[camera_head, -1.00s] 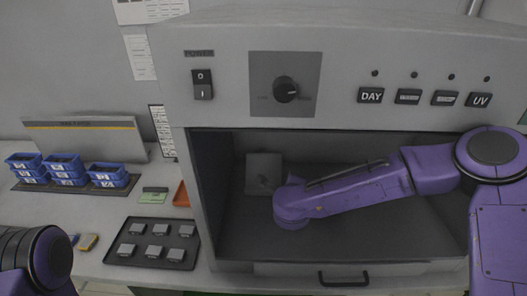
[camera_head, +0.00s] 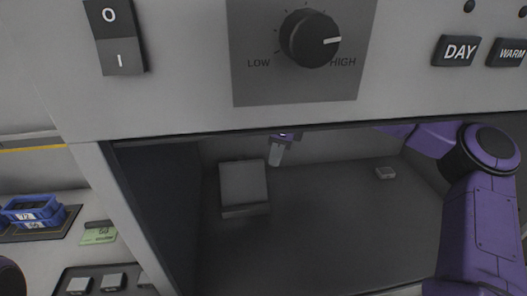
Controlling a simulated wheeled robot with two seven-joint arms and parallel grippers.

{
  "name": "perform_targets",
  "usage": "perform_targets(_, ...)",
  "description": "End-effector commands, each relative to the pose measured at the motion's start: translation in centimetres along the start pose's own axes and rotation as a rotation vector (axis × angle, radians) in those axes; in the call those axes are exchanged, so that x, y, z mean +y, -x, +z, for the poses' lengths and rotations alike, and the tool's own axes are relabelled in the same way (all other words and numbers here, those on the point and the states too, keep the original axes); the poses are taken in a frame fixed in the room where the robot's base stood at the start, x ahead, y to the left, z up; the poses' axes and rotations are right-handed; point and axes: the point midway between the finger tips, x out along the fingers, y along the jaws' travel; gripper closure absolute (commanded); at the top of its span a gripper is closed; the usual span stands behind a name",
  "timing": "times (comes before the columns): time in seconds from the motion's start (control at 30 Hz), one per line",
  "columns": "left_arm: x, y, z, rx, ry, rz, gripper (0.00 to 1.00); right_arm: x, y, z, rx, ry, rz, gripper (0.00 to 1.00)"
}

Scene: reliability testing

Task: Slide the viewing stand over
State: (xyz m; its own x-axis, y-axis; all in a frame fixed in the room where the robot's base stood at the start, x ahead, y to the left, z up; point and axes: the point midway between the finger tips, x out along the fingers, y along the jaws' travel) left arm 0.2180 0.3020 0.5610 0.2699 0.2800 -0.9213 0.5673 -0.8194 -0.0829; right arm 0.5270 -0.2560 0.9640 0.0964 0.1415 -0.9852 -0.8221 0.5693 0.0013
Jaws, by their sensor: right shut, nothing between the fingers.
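The viewing stand (camera_head: 243,184) is a grey tilted panel with a low front ledge. It stands inside the light booth, left of the middle. My right gripper (camera_head: 275,159) hangs just right of the stand's upper edge, its pale fingers shut and empty. I cannot tell whether it touches the stand. The booth's top edge hides part of my right arm. My left gripper is out of view; only a bit of my left arm shows at the lower left.
A small grey block (camera_head: 385,173) lies on the booth floor (camera_head: 330,225) at the right. The floor between stand and block is clear. The booth's left wall (camera_head: 158,205) and control panel (camera_head: 190,105) bound the opening. Blue bins (camera_head: 32,212) and a dark tray (camera_head: 68,292) are outside left.

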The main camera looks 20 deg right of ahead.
Motion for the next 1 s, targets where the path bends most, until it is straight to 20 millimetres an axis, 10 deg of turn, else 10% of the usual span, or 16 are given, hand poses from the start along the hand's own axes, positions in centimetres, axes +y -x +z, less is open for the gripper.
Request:
perform_targets(0.47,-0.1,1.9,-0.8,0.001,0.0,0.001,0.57,-0.1,-1.5,9.3,0.002,-0.005,-0.002,1.0)
perform_targets(1.0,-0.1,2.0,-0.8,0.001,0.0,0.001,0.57,-0.1,-3.6,8.8,0.009,-0.006,0.002,1.0)
